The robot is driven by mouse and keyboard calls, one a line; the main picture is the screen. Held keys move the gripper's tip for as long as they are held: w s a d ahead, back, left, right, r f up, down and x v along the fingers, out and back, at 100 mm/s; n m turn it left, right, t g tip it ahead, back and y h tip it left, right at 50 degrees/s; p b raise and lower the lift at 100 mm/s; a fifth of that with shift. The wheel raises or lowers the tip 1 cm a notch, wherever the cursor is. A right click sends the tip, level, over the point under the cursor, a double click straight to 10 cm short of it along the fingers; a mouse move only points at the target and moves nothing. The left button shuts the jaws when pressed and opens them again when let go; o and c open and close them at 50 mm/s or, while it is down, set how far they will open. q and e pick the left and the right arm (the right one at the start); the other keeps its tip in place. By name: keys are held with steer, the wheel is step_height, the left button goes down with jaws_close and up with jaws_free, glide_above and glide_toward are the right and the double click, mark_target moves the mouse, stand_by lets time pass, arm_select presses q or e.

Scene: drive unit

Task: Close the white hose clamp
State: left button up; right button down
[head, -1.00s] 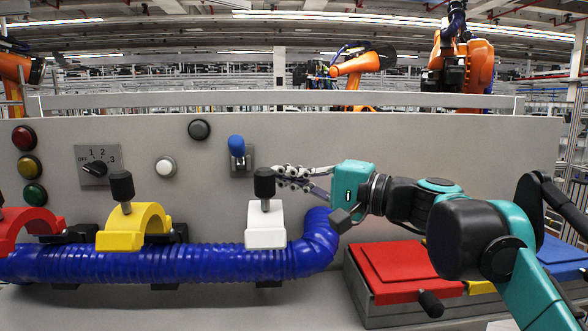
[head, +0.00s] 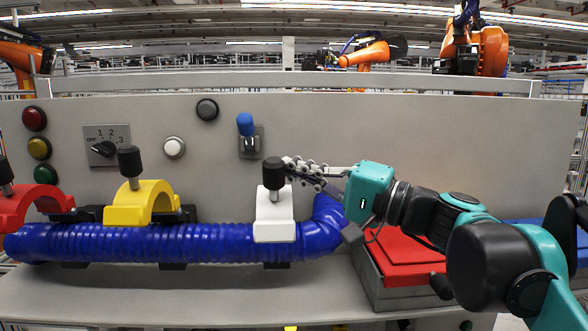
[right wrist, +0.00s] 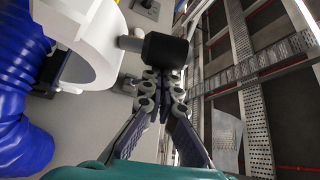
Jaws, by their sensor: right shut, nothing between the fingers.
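The white hose clamp (head: 274,218) sits at the right part of the blue corrugated hose (head: 200,243); its front edge overlaps the hose's upper part. Its black knob (head: 273,170) stands up on top. In the right wrist view, the white curved clamp (right wrist: 95,45) is at upper left, with the black knob (right wrist: 165,50) just beyond my fingertips. My right gripper (head: 291,168) is shut and empty, its fingertips close to the knob's right side; it also shows in the right wrist view (right wrist: 163,78). Contact with the knob is unclear. My left gripper is out of view.
A yellow clamp (head: 140,205) and a red clamp (head: 30,205) stand raised to the left. A blue-tipped lever (head: 246,125) is on the panel above the white clamp. A red lidded box (head: 400,262) sits below my right arm.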

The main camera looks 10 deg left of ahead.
step_height(320, 180, down, 21)
steer(key=s+n+g+y+b, duration=0.2)
steer(key=n+g+y+b, duration=0.3)
steer(key=n+g+b, duration=0.5)
steer(key=shift+s+d+n+b, duration=0.3)
steer(key=shift+n+b, duration=1.2)
steer(key=shift+n, duration=2.7)
steer(key=shift+d, duration=0.1)
